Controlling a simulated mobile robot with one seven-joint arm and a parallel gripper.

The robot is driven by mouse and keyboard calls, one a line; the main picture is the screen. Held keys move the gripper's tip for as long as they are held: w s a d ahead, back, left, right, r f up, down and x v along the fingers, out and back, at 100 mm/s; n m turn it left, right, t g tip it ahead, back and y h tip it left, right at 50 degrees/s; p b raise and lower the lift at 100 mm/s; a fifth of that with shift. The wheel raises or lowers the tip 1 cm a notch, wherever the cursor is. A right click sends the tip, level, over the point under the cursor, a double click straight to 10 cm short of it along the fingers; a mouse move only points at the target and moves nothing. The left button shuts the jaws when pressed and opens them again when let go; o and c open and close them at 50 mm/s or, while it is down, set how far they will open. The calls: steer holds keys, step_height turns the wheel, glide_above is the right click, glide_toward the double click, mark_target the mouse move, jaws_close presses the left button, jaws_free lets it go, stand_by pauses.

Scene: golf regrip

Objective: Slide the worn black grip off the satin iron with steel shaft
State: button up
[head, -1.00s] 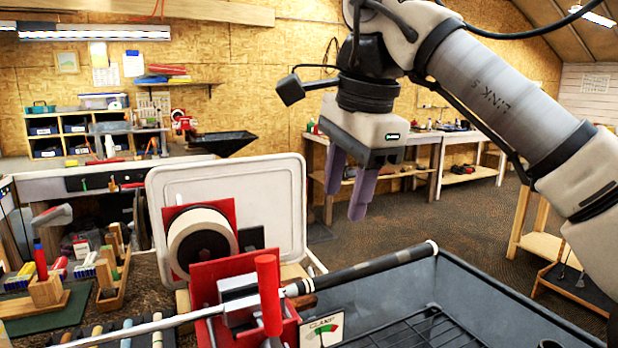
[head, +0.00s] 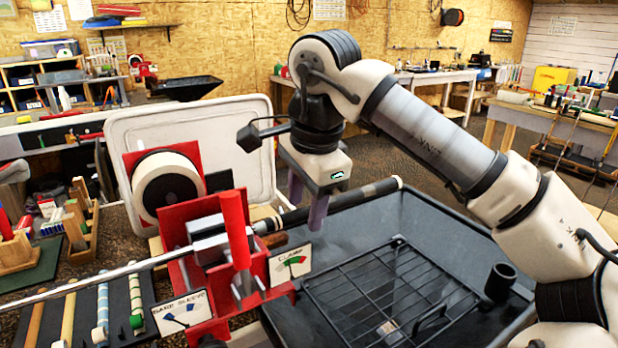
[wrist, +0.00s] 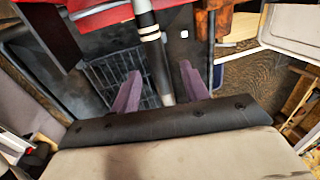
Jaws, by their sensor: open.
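The iron's steel shaft (head: 105,277) runs from the lower left up to a red clamp (head: 200,270). The worn black grip (head: 360,193) extends from the clamp to the right, over a dark tray, with pale bands near the clamp and a light cap at its end. My gripper (head: 307,208) is open, fingers pointing down, with the grip between its two purple fingers. In the wrist view, the grip (wrist: 160,77) passes between the fingers (wrist: 160,70) with gaps on both sides. The iron's head is out of view.
The dark tray (head: 470,225) with a wire rack (head: 385,290) lies below the grip. A tape roll (head: 168,188) and an upright white lid (head: 240,125) stand behind the clamp. Several spare grips (head: 68,318) lie at lower left.

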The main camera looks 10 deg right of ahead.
mark_target(358, 190)
steer(key=shift+f, duration=0.2)
jaws_close()
stand_by(0.4)
steer(key=shift+w+d+r+p, duration=0.1)
steer(key=shift+w+d+p, duration=0.45)
steer(key=shift+d, duration=1)
steer(key=shift+w+d+f+p, duration=0.1)
steer(key=shift+w+d+p, duration=0.2)
steer(key=shift+w+d, duration=0.9)
steer(key=shift+w+d+r+p, duration=0.15)
steer(key=shift+d+p, duration=0.3)
steer(key=shift+d, duration=1.5)
